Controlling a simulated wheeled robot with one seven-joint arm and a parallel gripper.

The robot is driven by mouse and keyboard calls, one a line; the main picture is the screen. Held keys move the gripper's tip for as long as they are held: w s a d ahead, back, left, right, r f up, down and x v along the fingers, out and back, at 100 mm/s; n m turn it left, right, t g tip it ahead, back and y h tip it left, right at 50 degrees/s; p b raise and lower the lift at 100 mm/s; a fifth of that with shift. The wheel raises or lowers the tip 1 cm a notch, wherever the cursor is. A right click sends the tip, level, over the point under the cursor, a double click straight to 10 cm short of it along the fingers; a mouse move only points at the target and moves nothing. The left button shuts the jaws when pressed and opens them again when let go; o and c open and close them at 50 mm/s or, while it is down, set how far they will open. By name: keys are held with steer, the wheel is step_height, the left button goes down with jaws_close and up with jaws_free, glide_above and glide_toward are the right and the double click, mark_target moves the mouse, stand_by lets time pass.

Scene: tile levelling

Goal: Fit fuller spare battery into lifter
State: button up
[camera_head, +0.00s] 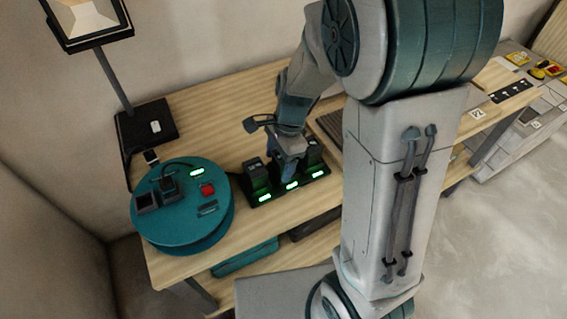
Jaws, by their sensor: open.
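The lifter (184,222) is a round teal device at the left of the wooden table, with a red button (207,189), a small lit green display and dark square parts on top. Right of it is a black charger (274,195) with a row of green-lit displays. A dark battery (256,174) stands in its left slot and another dark battery (314,151) in its right slot. My gripper (290,165) is open over the middle of the charger, pointing down. It hides the middle slot, so I cannot tell whether a battery is there. The charge levels are too small to read.
A lamp (98,25) on a black base stands at the back left, with a small dark object by its base. Teal and dark bins (245,257) sit on the shelf below. My arm hides the table's middle right. A bench with switches (509,92) stands far right.

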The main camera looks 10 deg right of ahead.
steer(key=c, duration=1)
steer(key=shift+r+p, duration=2.8)
steer(key=shift+r, duration=0.2)
